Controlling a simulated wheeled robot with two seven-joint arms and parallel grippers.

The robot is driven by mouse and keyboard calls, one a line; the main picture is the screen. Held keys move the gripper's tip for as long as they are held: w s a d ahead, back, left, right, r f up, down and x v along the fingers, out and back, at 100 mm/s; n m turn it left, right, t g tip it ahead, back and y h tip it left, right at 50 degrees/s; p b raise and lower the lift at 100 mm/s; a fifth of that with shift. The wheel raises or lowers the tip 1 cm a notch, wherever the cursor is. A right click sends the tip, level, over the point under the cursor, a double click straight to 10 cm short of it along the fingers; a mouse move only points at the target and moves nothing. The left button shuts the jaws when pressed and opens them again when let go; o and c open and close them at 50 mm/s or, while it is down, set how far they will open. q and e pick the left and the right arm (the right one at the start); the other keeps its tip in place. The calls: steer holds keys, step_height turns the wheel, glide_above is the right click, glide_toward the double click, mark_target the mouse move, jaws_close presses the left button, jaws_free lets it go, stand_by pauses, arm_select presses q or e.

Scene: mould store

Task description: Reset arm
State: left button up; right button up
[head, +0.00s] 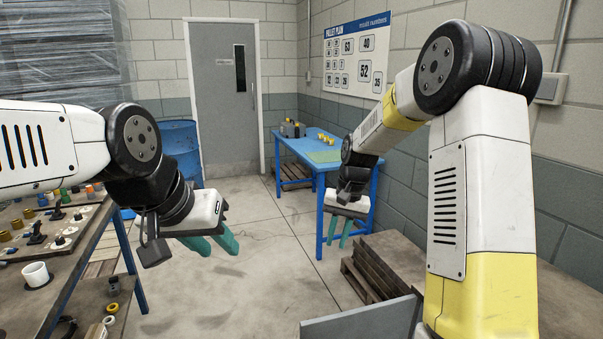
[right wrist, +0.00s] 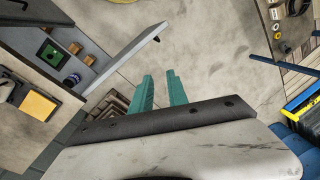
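My left gripper (head: 221,252) hangs at the left centre of the head view, with its two teal fingers pointing down and apart. It is open with nothing between the fingers, over bare floor to the right of the left bench. My right gripper (head: 337,244) hangs right of centre, in front of the blue table, with its teal fingers pointing down. In the right wrist view, its fingers (right wrist: 161,76) stand apart with an empty gap between them. Neither gripper touches any object in view.
A workbench (head: 55,287) with a white cup (head: 36,274) and small parts stands at left. A blue table (head: 320,163) stands at the back, near stacked pallets (head: 367,276). An open drawer (right wrist: 119,59) holds small blocks in the right wrist view. The middle floor is clear.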

steer(key=s+d+r+n+t, duration=0.1)
steer(key=s+d+r+t, duration=0.2)
steer(key=s+r, duration=0.8)
steer(key=s+d+r+t, duration=0.1)
steer(key=s+r, duration=0.1)
steer(key=s, duration=0.4)
steer(key=s+r+n+t, duration=0.1)
steer(key=s+r, duration=0.1)
steer(key=s, duration=0.5)
steer(key=shift+s+d+t, duration=0.25)
steer(key=shift+d+t, duration=0.15)
steer(key=shift+f, duration=0.1)
